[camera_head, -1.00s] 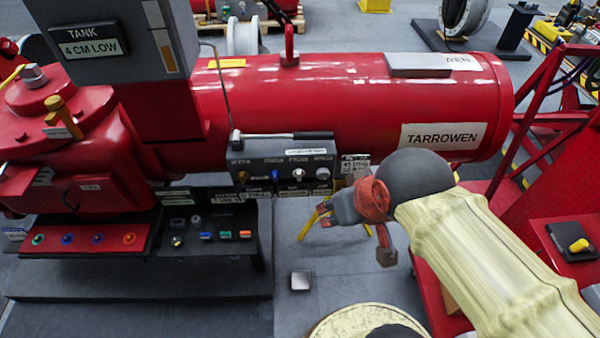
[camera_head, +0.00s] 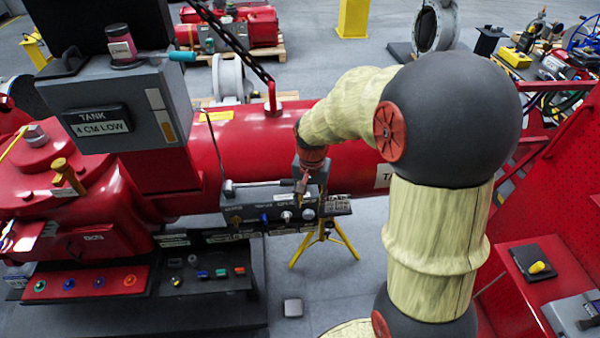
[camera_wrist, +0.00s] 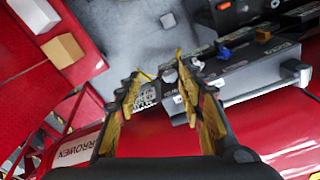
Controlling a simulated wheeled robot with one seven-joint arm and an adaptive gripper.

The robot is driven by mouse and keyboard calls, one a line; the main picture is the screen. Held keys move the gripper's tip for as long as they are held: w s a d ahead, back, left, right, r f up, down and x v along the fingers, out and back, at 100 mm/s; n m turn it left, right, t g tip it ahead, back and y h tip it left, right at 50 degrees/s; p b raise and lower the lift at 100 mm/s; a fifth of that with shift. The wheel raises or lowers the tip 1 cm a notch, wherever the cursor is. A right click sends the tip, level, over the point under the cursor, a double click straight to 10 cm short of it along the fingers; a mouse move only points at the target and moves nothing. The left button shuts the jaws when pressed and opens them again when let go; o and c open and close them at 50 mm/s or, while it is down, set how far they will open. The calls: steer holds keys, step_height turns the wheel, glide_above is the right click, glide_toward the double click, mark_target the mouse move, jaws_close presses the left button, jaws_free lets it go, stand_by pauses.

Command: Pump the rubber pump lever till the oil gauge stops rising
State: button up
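A lever with a teal grip (camera_head: 183,55) sticks out to the right on top of the grey tank box (camera_head: 120,112); I cannot tell for sure that it is the rubber pump lever. The box reads "TANK 4 CM LOW" and carries a narrow upright gauge strip (camera_head: 160,115), white above and orange at the bottom. My gripper (camera_wrist: 158,78) is open, with nothing seen between its fingers in the wrist view. In the head view my gripper (camera_head: 303,188) is over the right end of the grey knob panel (camera_head: 268,212), well below and right of the teal grip.
A yellow stand (camera_head: 325,240) is below the panel. Grey floor shows in front.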

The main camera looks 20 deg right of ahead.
steer(key=w+d+f+m+t+p, duration=0.1)
steer(key=w+d+f+m+t, duration=0.15)
steer(key=w+m, duration=1.1)
steer(key=x, duration=0.7)
steer(key=shift+w+d, duration=0.25)
steer(key=shift+w, duration=0.1)
steer(key=c, duration=0.3)
jaws_close()
